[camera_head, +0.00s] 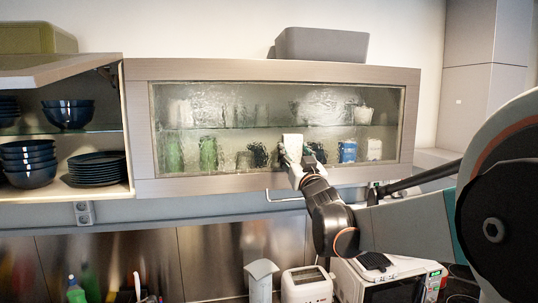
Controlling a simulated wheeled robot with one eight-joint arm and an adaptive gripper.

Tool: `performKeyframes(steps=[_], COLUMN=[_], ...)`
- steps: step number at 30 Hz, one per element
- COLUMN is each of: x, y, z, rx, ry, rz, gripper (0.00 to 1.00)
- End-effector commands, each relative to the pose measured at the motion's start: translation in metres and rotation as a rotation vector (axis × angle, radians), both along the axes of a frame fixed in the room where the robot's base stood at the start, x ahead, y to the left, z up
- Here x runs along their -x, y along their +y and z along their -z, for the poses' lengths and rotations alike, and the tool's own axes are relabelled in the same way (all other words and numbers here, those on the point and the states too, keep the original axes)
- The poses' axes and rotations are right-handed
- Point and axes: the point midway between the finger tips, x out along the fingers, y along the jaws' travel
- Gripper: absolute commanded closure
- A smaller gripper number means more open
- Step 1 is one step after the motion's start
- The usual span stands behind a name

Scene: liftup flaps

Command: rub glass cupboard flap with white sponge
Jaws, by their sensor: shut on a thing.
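The glass cupboard flap (225,103) is shut, a wood frame around a wet-looking, rippled pane. Blurred cups and glasses show behind it. The white sponge (293,141) is upright at the lower middle of the pane. It appears to be against the glass, though exact contact cannot be told. My gripper (294,159) is shut on the sponge, holding it from below. My arm reaches in from the right and hides part of the flap's lower frame.
An open cupboard with dark bowls (28,163) and plates (96,169) is at left, its raised flap (60,71) beside the glass one. A grey box (321,44) sits on top. Below are a microwave (390,282), a toaster (306,286) and bottles (76,291).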

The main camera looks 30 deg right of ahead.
Motion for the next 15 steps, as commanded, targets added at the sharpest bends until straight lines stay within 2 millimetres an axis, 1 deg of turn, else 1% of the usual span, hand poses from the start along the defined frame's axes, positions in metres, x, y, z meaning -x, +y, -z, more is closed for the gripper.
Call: performKeyframes(steps=[1, 7, 15], x=[-0.002, -0.007, -0.010], y=[0.006, 0.021, 0.030], z=[0.000, 0.000, 0.000], rx=[-0.001, -0.001, 0.001], ry=[0.000, -0.001, 0.000], rz=[-0.003, -0.003, -0.002], gripper=[0.70, 0.70, 0.70])
